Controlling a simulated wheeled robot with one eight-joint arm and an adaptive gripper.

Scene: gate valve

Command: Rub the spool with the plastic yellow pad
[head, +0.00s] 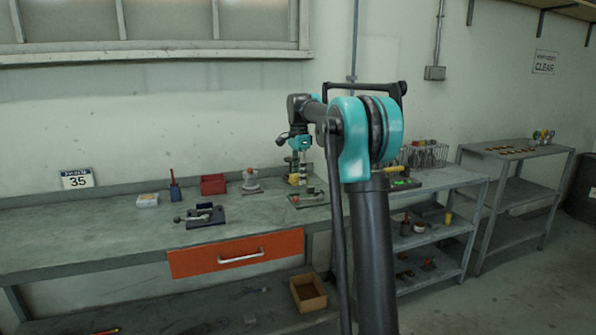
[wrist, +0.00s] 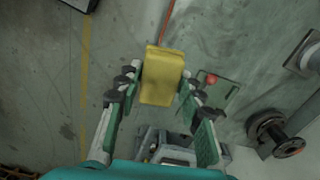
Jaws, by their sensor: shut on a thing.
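The yellow pad (wrist: 162,78) is between the fingertips of my gripper (wrist: 160,90) in the wrist view, and the gripper is shut on it. The pad sticks out past the fingertips. A dark flanged piece that looks like the spool (wrist: 272,130) is at the right of the wrist view, apart from the pad. In the head view my gripper (head: 298,160) is over the back of the workbench, partly in front of small items there. I cannot tell the spool for certain in the head view.
The grey workbench (head: 110,235) holds a dark vise-like fixture (head: 203,215), a red bin (head: 213,184), a white box (head: 147,200) and a flanged fitting (head: 250,182). An orange drawer (head: 236,254) is below. A wire basket (head: 423,156) stands at right. The bench's left front is clear.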

